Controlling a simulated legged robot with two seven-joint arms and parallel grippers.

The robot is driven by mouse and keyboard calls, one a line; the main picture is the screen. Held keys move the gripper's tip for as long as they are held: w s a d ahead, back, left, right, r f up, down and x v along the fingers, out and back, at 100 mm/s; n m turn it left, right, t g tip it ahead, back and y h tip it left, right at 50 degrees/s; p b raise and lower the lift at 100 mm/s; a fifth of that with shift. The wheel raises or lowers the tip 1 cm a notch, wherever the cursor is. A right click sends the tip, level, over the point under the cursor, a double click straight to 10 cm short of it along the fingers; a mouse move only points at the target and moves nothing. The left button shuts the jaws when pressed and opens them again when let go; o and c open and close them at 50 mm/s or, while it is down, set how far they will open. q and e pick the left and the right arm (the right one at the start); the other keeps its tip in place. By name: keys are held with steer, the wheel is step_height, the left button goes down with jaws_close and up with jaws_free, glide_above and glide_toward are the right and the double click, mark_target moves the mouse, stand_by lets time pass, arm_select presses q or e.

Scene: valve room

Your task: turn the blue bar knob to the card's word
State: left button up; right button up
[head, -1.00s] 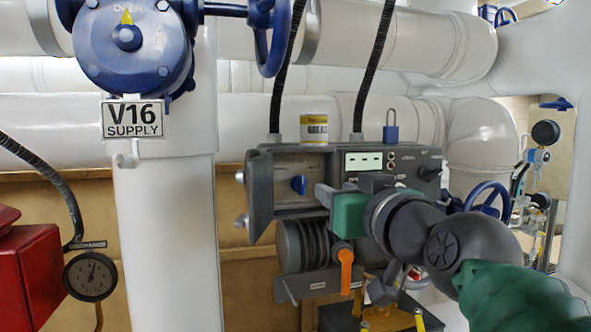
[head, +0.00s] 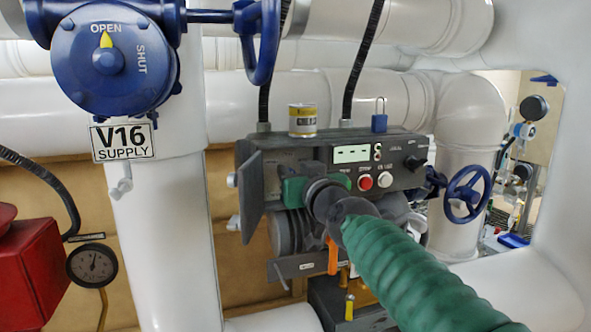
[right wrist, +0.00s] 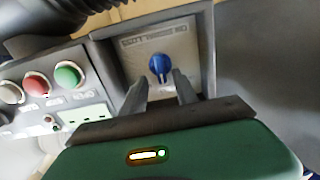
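The blue bar knob (right wrist: 160,66) sits on a pale plate (right wrist: 187,47) in a recess of the grey control box in the right wrist view. Its bar runs roughly up and down in that picture. Lettering on the plate is upside down and too small to read. My right gripper (right wrist: 160,90) is open, its two fingers apart and short of the knob, pointing at it. In the head view my right gripper's green body (head: 294,191) is in front of the recess and hides the knob. I cannot make out a card with a word. My left gripper is out of view.
The control box (head: 318,150) has a lit display (head: 351,154), red (head: 365,183) and white buttons and an open side flap (head: 250,190). A can (head: 302,120) and a blue padlock (head: 379,122) are on top. An orange lever (head: 333,257) hangs below.

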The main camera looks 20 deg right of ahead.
steer(key=shift+a, duration=0.3)
steer(key=shift+c, duration=1)
steer(key=c, duration=0.5)
steer(key=shift+f, duration=0.1)
jaws_close()
steer(key=shift+w+f+m, duration=0.1)
steer(key=shift+f+m, duration=0.05)
steer(key=shift+m, duration=0.35)
steer(key=m, duration=0.3)
steer(key=d+m+b, duration=0.1)
steer(key=m, duration=0.3)
steer(key=f+m+b, duration=0.1)
steer(key=m, duration=0.2)
steer(key=shift+d+f+m, duration=0.1)
steer(key=shift+d+m, duration=0.25)
steer(key=shift+m, duration=0.05)
